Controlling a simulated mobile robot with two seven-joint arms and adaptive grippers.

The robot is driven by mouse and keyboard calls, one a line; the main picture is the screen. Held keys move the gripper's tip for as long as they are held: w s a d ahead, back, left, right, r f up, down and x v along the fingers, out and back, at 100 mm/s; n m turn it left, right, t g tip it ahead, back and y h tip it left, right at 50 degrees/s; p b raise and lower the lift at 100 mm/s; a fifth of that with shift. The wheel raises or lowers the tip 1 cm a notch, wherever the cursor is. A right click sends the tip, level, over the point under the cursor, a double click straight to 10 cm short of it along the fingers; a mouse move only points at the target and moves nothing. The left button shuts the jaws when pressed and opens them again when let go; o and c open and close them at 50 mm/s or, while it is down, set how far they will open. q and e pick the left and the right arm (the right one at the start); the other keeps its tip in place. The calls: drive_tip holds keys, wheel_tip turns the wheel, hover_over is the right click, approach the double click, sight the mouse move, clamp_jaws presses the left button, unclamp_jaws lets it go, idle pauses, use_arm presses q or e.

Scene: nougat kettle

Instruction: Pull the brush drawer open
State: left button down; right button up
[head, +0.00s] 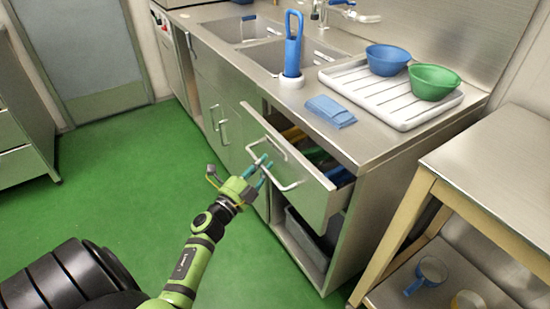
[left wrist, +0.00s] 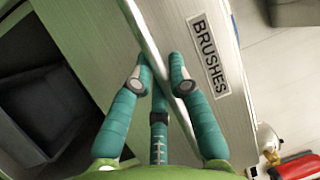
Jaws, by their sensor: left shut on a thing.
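The brush drawer (head: 312,192) is a steel drawer under the counter and stands partly open, its front out from the cabinet. Yellow, green and blue things show inside it. A BRUSHES label (left wrist: 209,55) is on its front in the left wrist view. My left gripper (head: 264,166) is at the drawer's bar handle (head: 287,187), with its teal fingers shut around the bar. The left wrist view shows the handle bar (left wrist: 150,42) running between the fingertips (left wrist: 157,78). My right gripper is not in view.
Below the drawer is an open shelf with a grey bin (head: 300,238). The counter holds a blue brush in a white holder (head: 291,82), a blue cloth (head: 330,111) and a white drainer (head: 385,100) with two bowls. A wood-legged steel table (head: 490,165) stands close at right. Green floor (head: 130,180) is clear at left.

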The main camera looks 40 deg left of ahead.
use_arm(q)
drive_tip(key=s+a, duration=0.4)
drive_tip(key=s, duration=0.6)
drive_tip(key=s+a, duration=0.4)
drive_tip(key=s, duration=0.5)
drive_tip(key=shift+s, duration=0.4)
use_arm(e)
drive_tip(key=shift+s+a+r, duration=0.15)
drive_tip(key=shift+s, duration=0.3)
use_arm(q)
drive_tip(key=shift+a, duration=0.1)
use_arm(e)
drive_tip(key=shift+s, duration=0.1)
use_arm(q)
drive_tip(key=c, duration=1.4)
unclamp_jaws()
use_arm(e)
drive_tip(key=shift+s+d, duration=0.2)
